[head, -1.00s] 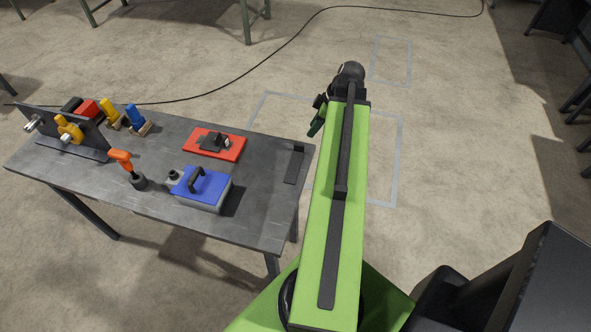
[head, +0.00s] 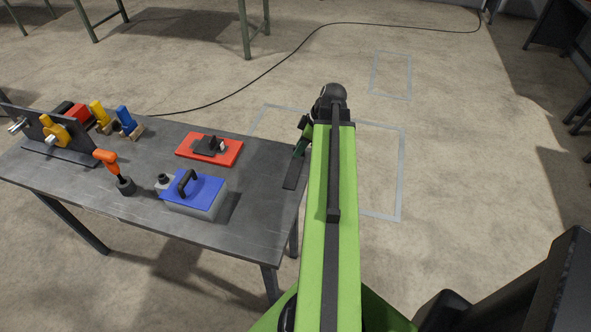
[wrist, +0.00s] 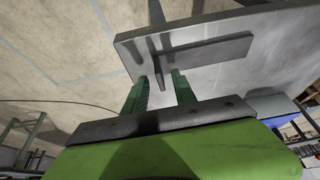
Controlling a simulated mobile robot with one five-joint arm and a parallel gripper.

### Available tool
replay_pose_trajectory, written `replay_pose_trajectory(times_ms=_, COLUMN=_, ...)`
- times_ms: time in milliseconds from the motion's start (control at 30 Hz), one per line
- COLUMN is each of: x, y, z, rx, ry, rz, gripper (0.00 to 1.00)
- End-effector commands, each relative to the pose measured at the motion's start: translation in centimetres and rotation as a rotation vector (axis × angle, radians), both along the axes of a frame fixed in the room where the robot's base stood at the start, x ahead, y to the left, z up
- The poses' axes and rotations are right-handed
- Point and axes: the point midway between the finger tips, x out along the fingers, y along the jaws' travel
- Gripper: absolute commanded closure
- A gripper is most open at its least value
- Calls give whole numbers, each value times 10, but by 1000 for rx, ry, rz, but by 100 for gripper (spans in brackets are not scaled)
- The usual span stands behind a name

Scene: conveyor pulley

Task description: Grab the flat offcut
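The flat offcut is a thin dark grey bar (head: 291,172) lying at the right end of the table, partly hidden by my gripper in the head view. In the wrist view the offcut (wrist: 207,51) lies close in front of the fingers, with a narrow dark upright part at its left end. My gripper (wrist: 158,76) is open, its two green fingers apart and pointing at that narrow part, which shows between the tips. I cannot tell whether they touch it. In the head view my gripper (head: 301,141) is just over the offcut's far end.
The grey table (head: 150,225) also holds a red plate (head: 222,158) with a dark part, a blue-lidded box (head: 205,190), an orange-handled tool (head: 107,158), and a bracket with yellow parts (head: 55,132). Blue and yellow pieces stand behind. Floor right of the table is clear.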

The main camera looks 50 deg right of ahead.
Motion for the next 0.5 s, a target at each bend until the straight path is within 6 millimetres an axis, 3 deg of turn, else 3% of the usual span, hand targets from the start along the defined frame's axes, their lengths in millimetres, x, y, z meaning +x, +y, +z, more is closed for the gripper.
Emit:
replay_pose_trajectory(times_ms=33, x=0, y=0, z=1, rx=0, ry=0, rz=0, gripper=72)
replay_pose_trajectory(times_ms=233, x=0, y=0, z=1, rx=0, ry=0, rz=1, gripper=99)
replay_pose_trajectory(times_ms=500, x=0, y=0, z=1, rx=0, ry=0, rz=1, gripper=100)
